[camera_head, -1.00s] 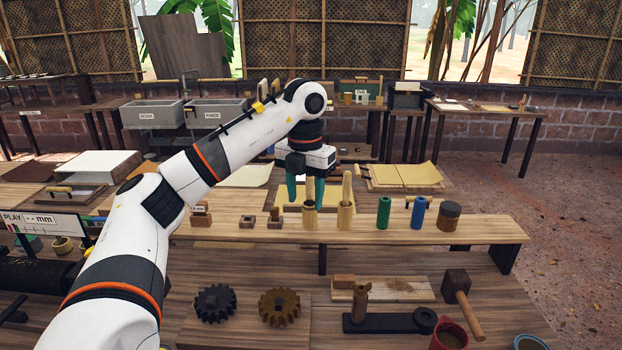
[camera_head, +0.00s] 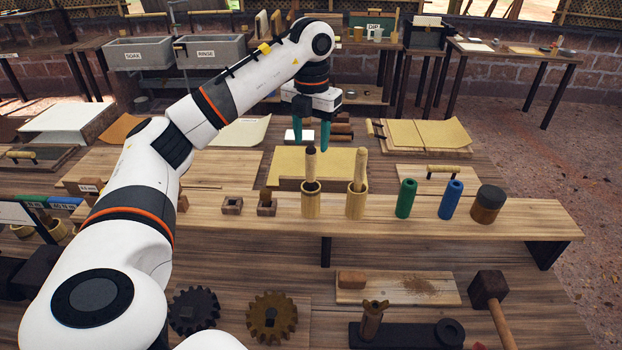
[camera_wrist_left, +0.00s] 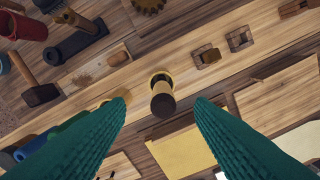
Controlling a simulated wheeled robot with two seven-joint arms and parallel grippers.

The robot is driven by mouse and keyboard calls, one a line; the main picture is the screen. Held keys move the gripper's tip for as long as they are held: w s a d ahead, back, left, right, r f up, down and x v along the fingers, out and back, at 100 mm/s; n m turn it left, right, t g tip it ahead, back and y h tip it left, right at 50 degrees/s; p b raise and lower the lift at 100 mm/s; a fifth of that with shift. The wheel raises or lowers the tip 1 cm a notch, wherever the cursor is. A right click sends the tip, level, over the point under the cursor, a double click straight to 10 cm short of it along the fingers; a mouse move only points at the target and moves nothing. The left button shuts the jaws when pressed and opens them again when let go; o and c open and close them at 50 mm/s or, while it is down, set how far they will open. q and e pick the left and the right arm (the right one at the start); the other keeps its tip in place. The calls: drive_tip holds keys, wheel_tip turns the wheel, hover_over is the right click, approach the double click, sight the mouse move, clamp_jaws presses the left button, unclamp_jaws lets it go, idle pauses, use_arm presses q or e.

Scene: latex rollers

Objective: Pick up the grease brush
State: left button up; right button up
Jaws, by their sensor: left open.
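Two bamboo cups stand side by side on the raised wooden shelf in the head view. The left cup (camera_head: 311,204) holds an upright stick with a dark top (camera_head: 310,163); the right cup (camera_head: 356,204) holds a plain pale stick (camera_head: 360,168). I cannot tell for certain which is the grease brush. My left gripper (camera_head: 311,146) is open and empty, its teal fingers pointing down around the line of the dark-topped stick. In the left wrist view, the dark-topped stick (camera_wrist_left: 162,104) lies between the fingertips, apart from both. My right gripper is not in view.
Green (camera_head: 406,199) and blue (camera_head: 451,200) rollers and a dark-lidded jar (camera_head: 487,204) stand right of the cups. Small wooden blocks (camera_head: 267,203) sit to the left. A mallet (camera_head: 490,290) and gears (camera_head: 271,318) lie lower in front. Yellow sheets (camera_head: 318,165) lie behind.

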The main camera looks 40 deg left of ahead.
sight(311, 147)
use_arm(q)
drive_tip(key=shift+f, duration=0.85)
drive_tip(key=shift+w+a+f, duration=0.1)
drive_tip(key=shift+a+f, duration=0.05)
drive_tip(key=shift+f, duration=0.4)
drive_tip(key=shift+f+p, duration=0.35)
drive_tip(key=shift+f, duration=0.15)
wheel_tip(311, 147, down, 4)
drive_tip(key=shift+r+p, duration=0.25)
drive_tip(key=shift+p, duration=0.4)
drive_tip(key=shift+a+f, duration=0.1)
drive_tip(key=shift+f, duration=0.25)
clamp_jaws()
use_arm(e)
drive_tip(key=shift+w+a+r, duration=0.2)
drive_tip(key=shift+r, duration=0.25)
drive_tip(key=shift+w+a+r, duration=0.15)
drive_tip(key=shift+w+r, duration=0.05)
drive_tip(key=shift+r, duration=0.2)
